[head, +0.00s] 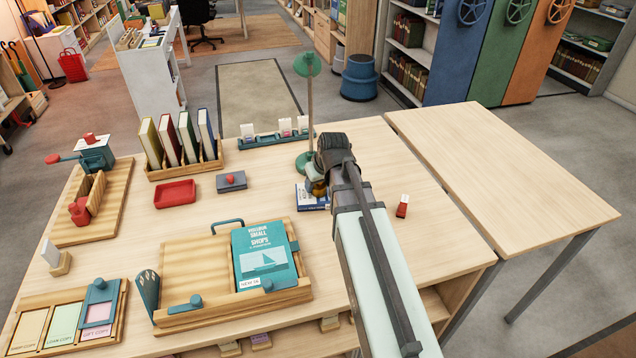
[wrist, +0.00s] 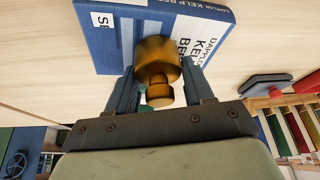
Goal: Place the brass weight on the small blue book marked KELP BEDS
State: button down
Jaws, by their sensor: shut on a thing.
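The small blue book marked KELP BEDS (head: 306,199) lies flat on the table, partly hidden behind my arm. In the wrist view the blue book (wrist: 103,40) fills the top, with its white title label partly covered. My gripper (wrist: 162,80) is shut on the brass weight (wrist: 156,60), with one finger on each side of it. In the head view the brass weight (head: 318,188) shows only in part beside the gripper, over the book's right part. I cannot tell whether the weight's base touches the cover.
A green lamp (head: 305,160) stands just behind the book. A teal book (head: 266,255) lies on a wooden stand at the front. A red tray (head: 175,193) and a grey pad (head: 231,181) lie to the left.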

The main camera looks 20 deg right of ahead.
jog(key=shift+c, duration=2.2)
grip_release()
jog(key=shift+f, duration=0.15)
jog(key=a+v, duration=0.1)
jog(key=v, duration=1.1)
jog(key=shift+d, duration=0.45)
